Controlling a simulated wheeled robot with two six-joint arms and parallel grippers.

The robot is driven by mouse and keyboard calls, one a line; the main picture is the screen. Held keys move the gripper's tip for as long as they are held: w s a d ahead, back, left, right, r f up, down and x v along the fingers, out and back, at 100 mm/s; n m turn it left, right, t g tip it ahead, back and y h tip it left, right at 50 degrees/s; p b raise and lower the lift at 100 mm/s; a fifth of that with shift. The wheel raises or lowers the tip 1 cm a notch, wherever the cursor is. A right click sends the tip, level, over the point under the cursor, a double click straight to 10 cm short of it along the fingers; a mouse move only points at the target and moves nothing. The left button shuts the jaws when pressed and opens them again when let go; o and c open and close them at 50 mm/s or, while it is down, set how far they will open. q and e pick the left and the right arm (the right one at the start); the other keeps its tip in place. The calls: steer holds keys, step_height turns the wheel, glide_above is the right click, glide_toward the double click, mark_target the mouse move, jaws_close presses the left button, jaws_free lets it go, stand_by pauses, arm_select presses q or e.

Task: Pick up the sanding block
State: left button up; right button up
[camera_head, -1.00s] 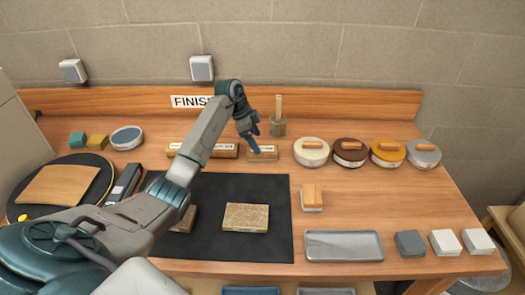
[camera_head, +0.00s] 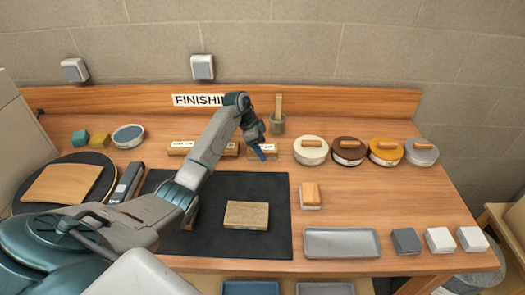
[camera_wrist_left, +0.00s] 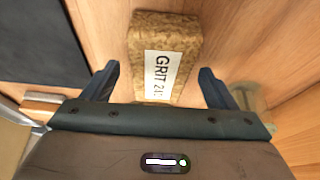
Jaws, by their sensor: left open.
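A brown, speckled sanding block (camera_wrist_left: 164,50) with a white label reading GRIT and a partly blurred number lies between and beyond my left gripper's fingers in the left wrist view. In the head view the block (camera_head: 270,148) is small and sits at the back of the bench, partly hidden by my gripper. My left gripper (camera_head: 261,153) is right at it, with the fingers pointing down. In the wrist view this gripper (camera_wrist_left: 158,86) is open, with a gap between each finger and the block. My right gripper is not in view.
A dark mat (camera_head: 275,190) holds a tan block (camera_head: 246,215). A grey tray (camera_head: 342,243) lies at the front.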

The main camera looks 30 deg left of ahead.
mark_target(264, 148)
arm_select(q)
steer(key=shift+f, duration=0.1)
steer(key=shift+c, duration=0.2)
steer(key=c, duration=1)
steer(key=shift+c, duration=0.2)
steer(key=shift+r+b, duration=0.6)
steer(key=shift+r, duration=0.15)
steer(key=shift+b+v, duration=0.8)
steer(key=shift+v, duration=0.4)
steer(key=s+b, duration=0.1)
steer(key=s, duration=0.3)
steer(key=s+a+r+b, duration=0.1)
steer(key=s, duration=0.4)
steer(key=s+a+b, duration=0.1)
steer(key=s+b, duration=0.1)
steer(key=s, duration=0.2)
steer(key=shift+s+a+r, duration=0.25)
steer(key=shift+s, duration=0.05)
steer(key=shift+s+a+r, duration=0.1)
steer(key=shift+s+r, duration=0.05)
steer(key=shift+s, duration=0.6)
